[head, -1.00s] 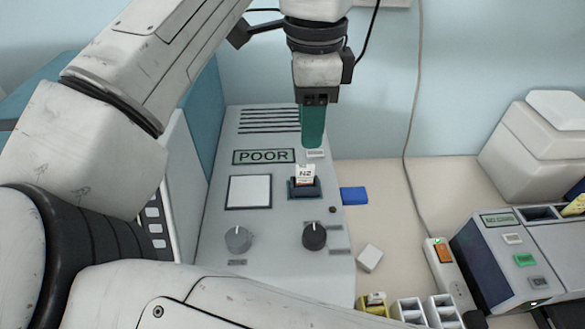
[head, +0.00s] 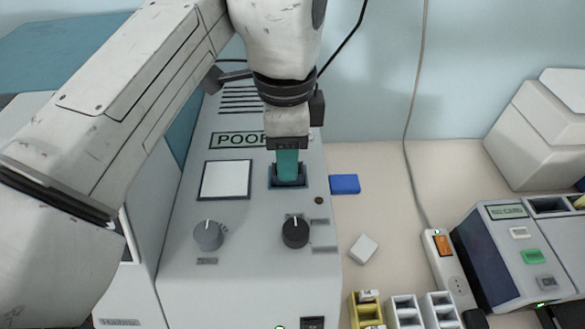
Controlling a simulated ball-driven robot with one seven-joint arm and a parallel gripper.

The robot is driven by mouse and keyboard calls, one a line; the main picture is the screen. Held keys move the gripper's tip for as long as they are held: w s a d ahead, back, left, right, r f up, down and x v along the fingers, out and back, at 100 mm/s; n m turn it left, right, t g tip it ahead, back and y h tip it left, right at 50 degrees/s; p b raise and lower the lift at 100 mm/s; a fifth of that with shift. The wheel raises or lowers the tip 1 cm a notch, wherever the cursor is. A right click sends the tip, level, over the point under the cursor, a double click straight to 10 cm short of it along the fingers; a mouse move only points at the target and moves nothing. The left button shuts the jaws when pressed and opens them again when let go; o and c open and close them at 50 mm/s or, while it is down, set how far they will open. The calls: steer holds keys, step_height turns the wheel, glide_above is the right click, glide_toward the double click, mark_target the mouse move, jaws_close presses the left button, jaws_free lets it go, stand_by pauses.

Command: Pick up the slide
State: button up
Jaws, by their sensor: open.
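My gripper (head: 288,180) points straight down with its teal fingers at the dark slot (head: 288,186) on the sloped grey machine panel (head: 250,270). It is open. The slide is hidden behind the fingers in the head view, so I cannot tell how the fingers sit around it or whether they touch it. A small white label plate above the slot is also covered.
The panel carries a pale square screen (head: 226,180), a grey knob (head: 208,235) and a black knob (head: 295,232). To the right are a blue block (head: 345,184), a white block (head: 364,249), small racks (head: 404,310), a power strip (head: 447,262) and another machine (head: 510,255).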

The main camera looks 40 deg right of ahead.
jaws_close()
stand_by(0.4)
steer(key=shift+d+r, duration=0.1)
steer(key=shift+r, duration=0.05)
